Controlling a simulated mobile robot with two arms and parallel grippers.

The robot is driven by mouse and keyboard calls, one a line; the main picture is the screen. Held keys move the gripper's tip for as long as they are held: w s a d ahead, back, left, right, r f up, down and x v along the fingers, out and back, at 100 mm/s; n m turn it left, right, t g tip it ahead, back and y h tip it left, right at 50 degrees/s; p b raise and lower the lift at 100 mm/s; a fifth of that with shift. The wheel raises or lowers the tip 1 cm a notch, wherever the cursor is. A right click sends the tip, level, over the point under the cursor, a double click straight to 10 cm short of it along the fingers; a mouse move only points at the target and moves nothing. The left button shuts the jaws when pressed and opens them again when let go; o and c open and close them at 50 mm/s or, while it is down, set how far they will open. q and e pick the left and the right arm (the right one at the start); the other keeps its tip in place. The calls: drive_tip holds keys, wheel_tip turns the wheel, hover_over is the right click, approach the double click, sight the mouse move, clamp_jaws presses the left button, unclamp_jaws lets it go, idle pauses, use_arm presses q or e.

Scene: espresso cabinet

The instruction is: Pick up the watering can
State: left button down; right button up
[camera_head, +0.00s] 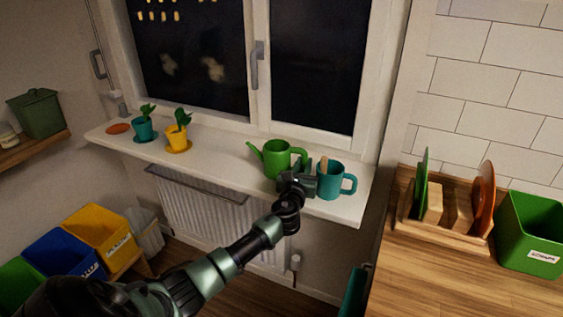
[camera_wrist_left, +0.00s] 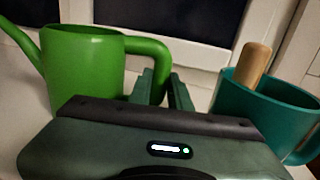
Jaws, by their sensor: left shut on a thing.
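The green watering can (camera_head: 275,158) stands on the white windowsill, its spout to the left and its handle to the right. It also shows in the left wrist view (camera_wrist_left: 82,65). My left gripper (camera_head: 298,176) is at the right side of the can. In the left wrist view its fingers (camera_wrist_left: 165,92) are around the lower part of the can's green handle and shut on it. The fingertips are partly hidden behind the gripper body. My right gripper does not show.
A teal mug (camera_head: 330,181) with a wooden-handled thing in it stands close right of my gripper. Teal (camera_head: 142,129) and yellow (camera_head: 177,138) plant pots stand further left on the windowsill (camera_head: 222,154). The window is behind, and a wooden counter (camera_head: 440,270) is at the right.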

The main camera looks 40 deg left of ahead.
use_arm(q)
drive_tip(key=shift+s+f, duration=0.15)
drive_tip(key=shift+f, duration=0.1)
drive_tip(key=shift+a+r, duration=0.1)
drive_tip(key=shift+r, duration=0.45)
wheel_tip(320, 180, up, 6)
drive_tip(key=p, duration=0.1)
drive_tip(key=s+a+b+v, duration=0.1)
drive_tip(key=a+b+v, duration=0.1)
drive_tip(key=v, duration=1.7)
drive_tip(key=shift+a, duration=0.4)
